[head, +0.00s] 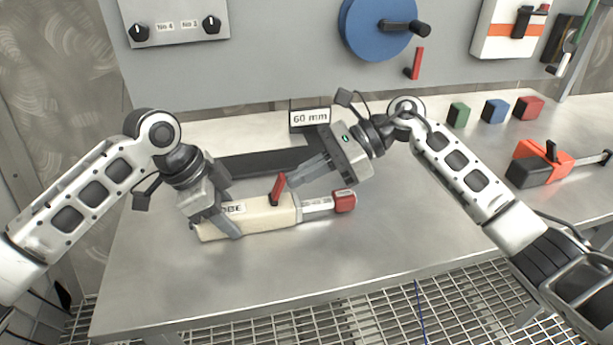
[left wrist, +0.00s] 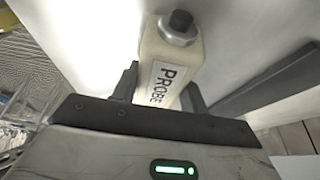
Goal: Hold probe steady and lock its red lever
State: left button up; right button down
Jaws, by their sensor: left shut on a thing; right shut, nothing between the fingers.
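The cream probe (head: 262,217) lies on the steel table, its label partly covered by my left gripper. My left gripper (head: 213,222) is shut on the probe's left part; in the left wrist view the probe (left wrist: 172,62) sits between its fingers. The red lever (head: 278,188) stands up, tilted, on top of the probe near its right end. A metal rod with a red tip (head: 344,200) sticks out of the probe to the right. My right gripper (head: 300,177) is shut and empty, its fingertips just right of the lever; I cannot tell whether they touch.
A dark bar (head: 255,163) lies behind the probe, by a "60 mm" sign (head: 310,117). Green (head: 459,115), blue (head: 495,110) and red (head: 528,108) blocks stand at the back right. An orange and black tool (head: 535,165) lies at the right. The table front is clear.

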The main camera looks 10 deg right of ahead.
aim_at(284, 176)
jog(key=a+r+h, duration=0.1)
jog(key=h, duration=0.1)
jog(key=shift+a+r+h, duration=0.2)
jog(key=shift+h, duration=0.2)
jog(key=a+h, duration=0.1)
jog(key=a+r+h, duration=0.1)
jog(key=h, duration=0.1)
jog(key=shift+h, duration=0.3)
jog(key=shift+d+f, duration=0.15)
jog(key=shift+r, duration=0.8)
notch_tip(284, 176, up, 10)
jog(key=d, duration=0.1)
jog(key=shift+d, duration=0.35)
jog(key=shift+f, duration=0.1)
